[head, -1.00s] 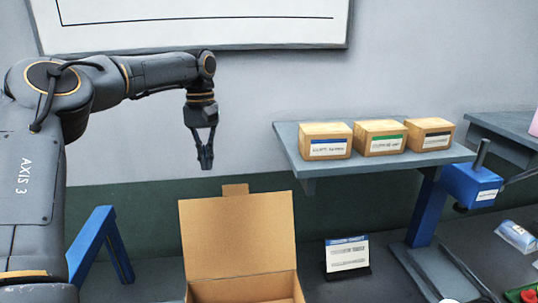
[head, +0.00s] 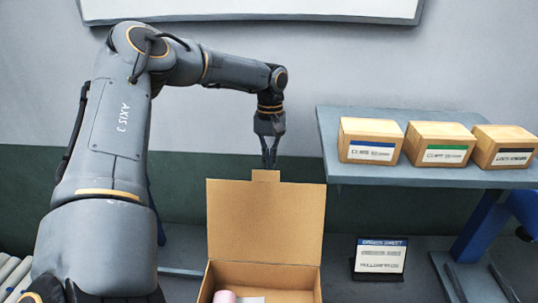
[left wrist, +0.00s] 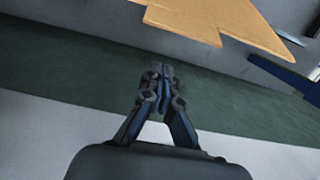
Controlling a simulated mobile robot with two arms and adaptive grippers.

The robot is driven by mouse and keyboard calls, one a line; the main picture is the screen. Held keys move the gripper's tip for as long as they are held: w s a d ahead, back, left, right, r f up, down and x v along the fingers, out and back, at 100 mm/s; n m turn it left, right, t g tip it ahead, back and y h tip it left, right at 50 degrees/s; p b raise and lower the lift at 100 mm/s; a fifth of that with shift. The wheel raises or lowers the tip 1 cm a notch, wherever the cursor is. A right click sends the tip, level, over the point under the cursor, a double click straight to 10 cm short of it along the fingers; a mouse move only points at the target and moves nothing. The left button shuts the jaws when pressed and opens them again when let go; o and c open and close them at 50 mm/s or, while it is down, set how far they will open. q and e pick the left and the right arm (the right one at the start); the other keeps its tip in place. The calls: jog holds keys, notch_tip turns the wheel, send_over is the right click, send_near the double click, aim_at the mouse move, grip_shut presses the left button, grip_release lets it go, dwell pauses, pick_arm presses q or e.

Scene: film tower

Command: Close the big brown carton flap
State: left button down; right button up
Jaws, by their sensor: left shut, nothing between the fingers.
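The big brown carton (head: 275,272) stands on the bench with its flap (head: 265,222) upright at the back, a small tab at its top edge. A pink roll and a white paper show inside the carton. My left gripper (head: 269,165) is shut and empty, pointing down just behind the top of the flap, near the tab. In the left wrist view, the shut fingers (left wrist: 160,78) are below the flap's edge with its tab (left wrist: 185,25), apart from it in the picture. My right gripper is not in view.
A shelf (head: 335,170) at the right holds three small brown boxes (head: 372,140) with labels. A small sign (head: 380,257) stands on the bench right of the carton. White tubes (head: 12,275) lie at the lower left.

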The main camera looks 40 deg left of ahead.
pick_arm(q)
jog(key=shift+s+d+r+p, duration=0.45)
jog(key=shift+s+d+r, duration=0.1)
jog(key=shift+s, duration=0.15)
jog(key=shift+s+d+r+p, duration=0.45)
jog(key=shift+s+d+r, duration=0.1)
jog(key=shift+s, duration=0.15)
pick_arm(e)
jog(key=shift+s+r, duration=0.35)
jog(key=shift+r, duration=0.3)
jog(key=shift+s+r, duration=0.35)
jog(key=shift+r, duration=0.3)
